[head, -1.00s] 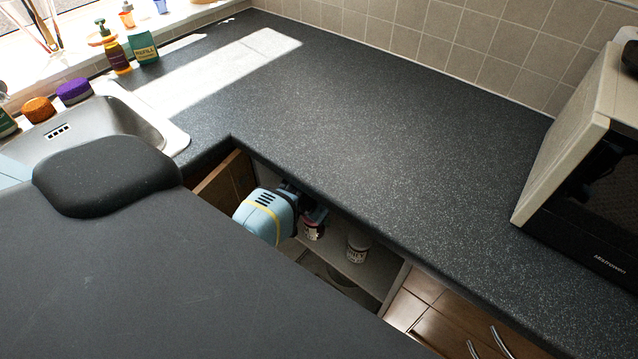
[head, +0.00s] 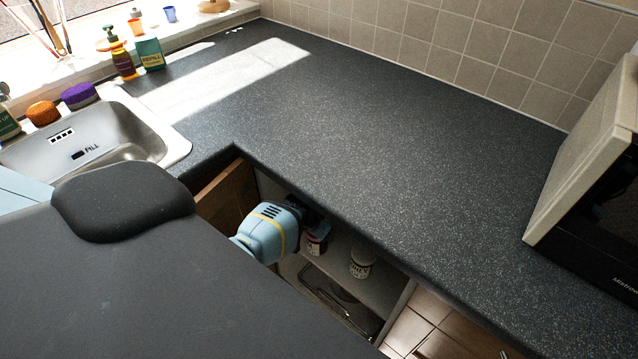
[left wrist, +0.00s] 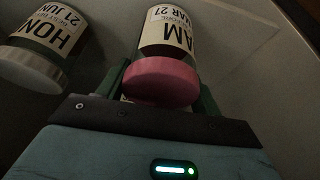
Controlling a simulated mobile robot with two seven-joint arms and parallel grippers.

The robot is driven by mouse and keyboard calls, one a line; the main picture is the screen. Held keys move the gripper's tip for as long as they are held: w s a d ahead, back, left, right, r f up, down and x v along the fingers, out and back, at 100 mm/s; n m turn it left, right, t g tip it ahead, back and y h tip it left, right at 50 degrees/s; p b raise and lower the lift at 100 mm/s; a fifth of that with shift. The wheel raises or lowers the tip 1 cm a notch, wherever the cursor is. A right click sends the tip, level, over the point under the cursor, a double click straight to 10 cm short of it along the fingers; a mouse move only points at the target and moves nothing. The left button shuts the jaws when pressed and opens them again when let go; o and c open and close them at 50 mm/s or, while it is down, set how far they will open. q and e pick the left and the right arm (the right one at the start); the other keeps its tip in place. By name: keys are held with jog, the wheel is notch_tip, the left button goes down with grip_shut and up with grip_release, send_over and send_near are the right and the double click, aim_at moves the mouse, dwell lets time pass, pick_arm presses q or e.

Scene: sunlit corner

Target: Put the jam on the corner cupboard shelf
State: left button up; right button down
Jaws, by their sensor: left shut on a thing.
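The jam jar (left wrist: 168,35), with a pink lid and a label reading "AM" and "MAR 27", is between the green fingers of my left gripper (left wrist: 163,82), which is shut on it. In the head view the jam jar (head: 316,244) is partly hidden by my arm, inside the open corner cupboard below the counter. The pale shelf (head: 378,290) lies under it. Whether the jar's base touches the shelf cannot be told. My right gripper is not in view.
A honey jar (head: 361,262) with a white lid stands on the shelf to the right; it also shows at left in the wrist view (left wrist: 45,45). The counter edge overhangs the cupboard opening. The open wooden door (head: 228,195) is to the left.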

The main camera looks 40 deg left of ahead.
pick_arm(q)
jog(key=shift+f, duration=0.35)
jog(key=o, duration=1.5)
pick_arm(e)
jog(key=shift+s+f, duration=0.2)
pick_arm(q)
jog(key=shift+o, duration=0.2)
jog(key=shift+r, duration=0.1)
jog(key=shift+r, duration=0.3)
jog(key=p+v, duration=0.1)
jog(key=v, duration=0.1)
jog(key=p+v, duration=0.1)
jog(key=v, duration=0.1)
jog(key=shift+w, duration=0.25)
jog(key=s+p, duration=0.1)
jog(key=s, duration=1.1)
jog(key=shift+a+f+p, duration=0.35)
jog(key=shift+a+f, duration=0.05)
jog(key=shift+f, duration=0.1)
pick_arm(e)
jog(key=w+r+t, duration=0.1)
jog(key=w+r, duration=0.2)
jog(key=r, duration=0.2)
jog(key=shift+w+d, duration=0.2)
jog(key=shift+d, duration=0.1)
pick_arm(q)
jog(key=shift+s, duration=0.1)
